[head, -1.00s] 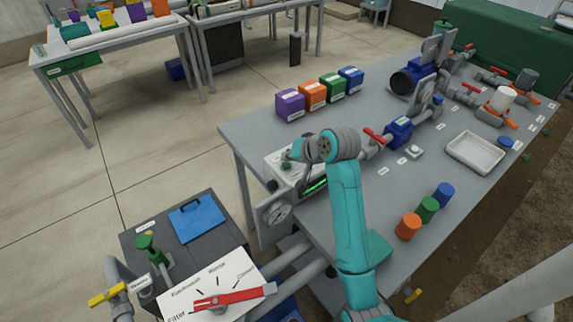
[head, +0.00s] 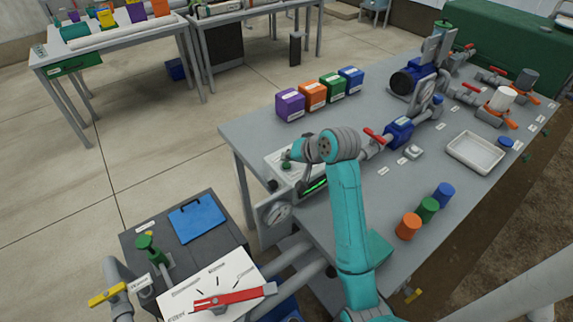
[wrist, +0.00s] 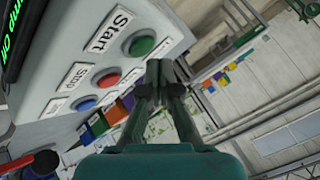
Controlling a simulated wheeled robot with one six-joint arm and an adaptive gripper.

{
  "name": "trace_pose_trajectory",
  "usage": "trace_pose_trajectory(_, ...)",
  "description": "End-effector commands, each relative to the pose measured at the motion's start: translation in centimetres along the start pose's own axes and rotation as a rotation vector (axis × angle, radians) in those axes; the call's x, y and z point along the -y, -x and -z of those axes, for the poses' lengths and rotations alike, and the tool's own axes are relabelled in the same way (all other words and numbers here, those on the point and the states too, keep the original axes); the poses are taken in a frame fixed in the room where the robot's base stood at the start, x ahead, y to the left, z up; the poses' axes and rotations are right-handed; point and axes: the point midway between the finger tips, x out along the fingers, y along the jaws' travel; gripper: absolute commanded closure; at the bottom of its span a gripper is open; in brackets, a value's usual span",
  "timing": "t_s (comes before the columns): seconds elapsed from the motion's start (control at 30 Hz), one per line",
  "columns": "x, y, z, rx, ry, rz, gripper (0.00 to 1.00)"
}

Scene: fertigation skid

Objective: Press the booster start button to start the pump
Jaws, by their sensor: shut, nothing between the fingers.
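The green Start button (wrist: 141,46) is on the sloped face of a grey control box (wrist: 60,60) in the wrist view, beside its "Start" label. The red Stop button (wrist: 108,79) and a blue button (wrist: 84,103) sit in line below it. My gripper (wrist: 163,70) is shut and empty. Its fingertips are just to the right of and below the green button in the picture; I cannot tell whether they touch it. In the head view the control box (head: 281,181) stands at the bench's near left corner, and my arm partly hides it.
Purple, orange, green and blue boxes (head: 313,96) stand behind the control box. A pipe run with a red-handled valve (head: 374,135) lies to its right. A white tray (head: 476,151) and several coloured cylinders (head: 428,209) are at right.

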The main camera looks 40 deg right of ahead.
Motion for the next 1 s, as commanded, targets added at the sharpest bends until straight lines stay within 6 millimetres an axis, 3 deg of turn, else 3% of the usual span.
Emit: trace_pose_trajectory(1.0, -0.44, -0.59, -0.44, 0.000, 0.000, 0.000, 1.00)
